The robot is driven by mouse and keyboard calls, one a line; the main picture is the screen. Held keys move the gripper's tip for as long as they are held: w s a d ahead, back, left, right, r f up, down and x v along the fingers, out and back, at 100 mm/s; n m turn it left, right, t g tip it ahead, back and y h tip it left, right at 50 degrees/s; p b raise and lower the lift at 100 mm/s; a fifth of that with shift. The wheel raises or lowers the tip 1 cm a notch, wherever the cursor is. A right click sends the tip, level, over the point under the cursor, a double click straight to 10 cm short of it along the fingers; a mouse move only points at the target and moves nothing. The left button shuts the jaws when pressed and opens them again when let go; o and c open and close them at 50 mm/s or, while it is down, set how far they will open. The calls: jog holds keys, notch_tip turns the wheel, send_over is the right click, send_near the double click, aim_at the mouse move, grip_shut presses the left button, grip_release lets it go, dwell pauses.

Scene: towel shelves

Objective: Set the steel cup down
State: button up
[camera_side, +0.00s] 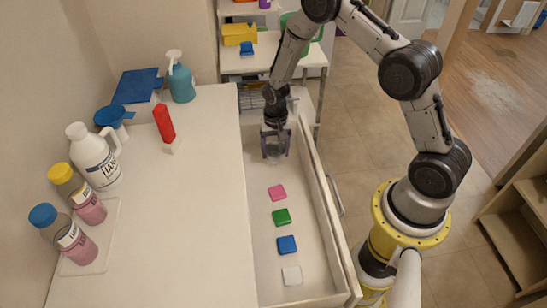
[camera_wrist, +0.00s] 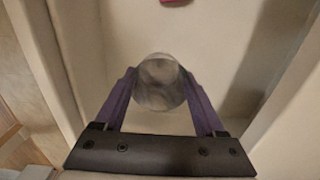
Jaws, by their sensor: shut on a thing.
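The steel cup (camera_wrist: 160,83) is a round, grey, shiny thing between the two purple fingers in the wrist view. In the side view the cup (camera_side: 275,152) shows small and grey between the fingers. My gripper (camera_side: 275,145) is shut on it, inside the open drawer's outline at its far end. In the wrist view my gripper (camera_wrist: 160,95) has one finger on each side of the cup. I cannot tell whether the cup touches the drawer floor.
The open drawer (camera_side: 258,230) holds a row of pink (camera_side: 277,192), green (camera_side: 281,216), blue (camera_side: 287,244) and white (camera_side: 292,275) pieces. Bottles, including a white jug (camera_side: 92,160), and a red-topped thing (camera_side: 164,123) stand on the counter (camera_side: 165,235) to the left. The drawer floor between cup and pink piece looks clear.

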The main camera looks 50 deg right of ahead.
aim_at(274, 158)
jog(key=shift+w+f, duration=0.4)
jog(key=shift+f, duration=1.6)
jog(key=o, duration=1.3)
jog(key=shift+f, duration=0.15)
